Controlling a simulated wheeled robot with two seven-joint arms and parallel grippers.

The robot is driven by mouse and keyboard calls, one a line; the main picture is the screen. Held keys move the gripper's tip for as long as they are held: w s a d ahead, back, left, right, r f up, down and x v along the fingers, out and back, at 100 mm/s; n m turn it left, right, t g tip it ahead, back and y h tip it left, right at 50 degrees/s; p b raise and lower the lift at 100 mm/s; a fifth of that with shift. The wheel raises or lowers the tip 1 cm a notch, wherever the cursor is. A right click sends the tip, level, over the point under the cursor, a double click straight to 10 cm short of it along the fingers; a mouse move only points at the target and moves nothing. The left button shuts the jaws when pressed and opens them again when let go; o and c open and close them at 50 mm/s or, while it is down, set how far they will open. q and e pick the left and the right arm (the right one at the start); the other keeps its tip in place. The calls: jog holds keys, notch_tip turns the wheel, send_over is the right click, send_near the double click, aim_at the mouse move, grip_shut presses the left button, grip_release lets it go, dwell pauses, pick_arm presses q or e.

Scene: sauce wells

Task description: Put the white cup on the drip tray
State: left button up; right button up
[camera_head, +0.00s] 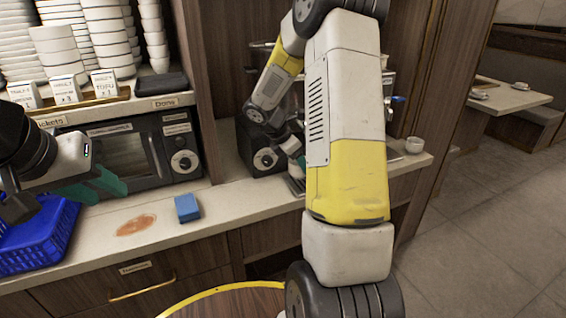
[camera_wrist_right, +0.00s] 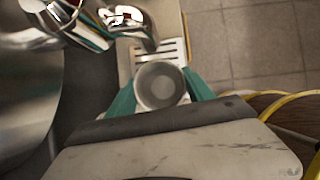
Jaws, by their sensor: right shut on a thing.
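In the right wrist view a white cup (camera_wrist_right: 158,86), its inside grey in the shade, sits between the two green fingers of my right gripper (camera_wrist_right: 160,98), which is shut on it. The slotted drip tray (camera_wrist_right: 176,50) shows just beyond and beneath the cup; I cannot tell whether they touch. In the head view my right arm hides most of the coffee machine, and the held cup is not clear there. The drip tray's edge (camera_head: 298,186) shows beside the arm. My left gripper (camera_head: 98,187) is empty above the counter at the left, its green fingers apart.
Shiny machine parts (camera_wrist_right: 125,18) are close to the cup in the right wrist view. Another white cup (camera_head: 414,145) stands at the counter's right end. A blue sponge (camera_head: 187,207), a reddish stain (camera_head: 136,225) and a blue basket (camera_head: 40,242) are on the left counter.

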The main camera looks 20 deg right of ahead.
aim_at(300, 170)
jog(key=shift+w+d, duration=0.3)
jog(key=shift+w, duration=0.2)
jog(key=shift+w+f, duration=0.1)
jog(key=shift+f, duration=1.7)
jog(key=shift+f, duration=0.1)
jog(key=o, duration=1.4)
jog(key=shift+f, duration=0.1)
